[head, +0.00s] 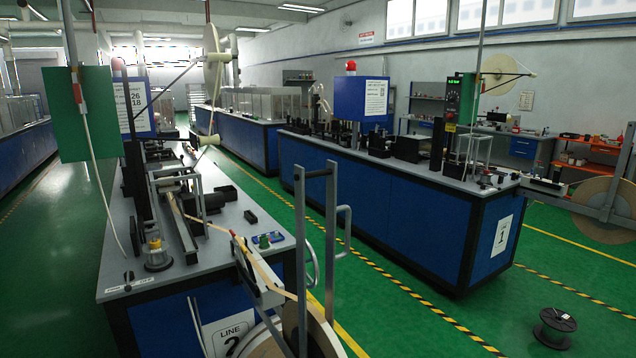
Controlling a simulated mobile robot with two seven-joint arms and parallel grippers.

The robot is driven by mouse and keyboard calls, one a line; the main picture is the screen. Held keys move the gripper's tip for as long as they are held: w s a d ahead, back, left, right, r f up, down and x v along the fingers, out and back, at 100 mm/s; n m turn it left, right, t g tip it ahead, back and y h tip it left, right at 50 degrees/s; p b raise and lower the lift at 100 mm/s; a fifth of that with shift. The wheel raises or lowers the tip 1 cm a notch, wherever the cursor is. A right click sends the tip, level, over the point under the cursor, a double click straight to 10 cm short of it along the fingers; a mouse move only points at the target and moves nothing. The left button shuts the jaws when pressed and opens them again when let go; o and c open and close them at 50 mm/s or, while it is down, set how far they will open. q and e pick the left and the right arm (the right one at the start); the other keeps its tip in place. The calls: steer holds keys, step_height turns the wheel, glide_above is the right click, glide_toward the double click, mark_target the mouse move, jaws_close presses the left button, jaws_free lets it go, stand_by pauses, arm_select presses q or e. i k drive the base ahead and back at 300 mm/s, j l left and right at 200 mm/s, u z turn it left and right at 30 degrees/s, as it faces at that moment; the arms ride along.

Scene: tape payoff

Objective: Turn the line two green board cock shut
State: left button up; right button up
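The line two bench is the near left one, with a sheet reading LINE 2 (232,335) on its end. A green board (86,115) hangs above its left side. A pale thin hose (97,165) runs from the board down towards the near left corner of the bench top. There a small dark fitting (128,277), perhaps the cock, stands between two small white labels (113,289). Its handle position and the label words are too small to tell. Neither of my grippers is in view.
A reel stand with grey uprights (331,240) and a large reel stands at the bench's near end. Line one's blue bench (400,215) is to the right. A black spool (555,327) lies on the green floor, which is clear between the benches.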

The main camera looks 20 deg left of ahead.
mark_target(77, 87)
steer(key=j+z, duration=0.45)
steer(key=j, duration=0.65)
steer(key=i+j+z, duration=0.15)
steer(key=j, duration=0.3)
steer(key=j+u, duration=0.2)
steer(key=u, duration=0.25)
steer(key=i+j+u, duration=0.1)
steer(key=u, duration=0.4)
steer(key=i+j+u, duration=0.15)
steer(key=u, duration=0.3)
steer(key=j, duration=0.1)
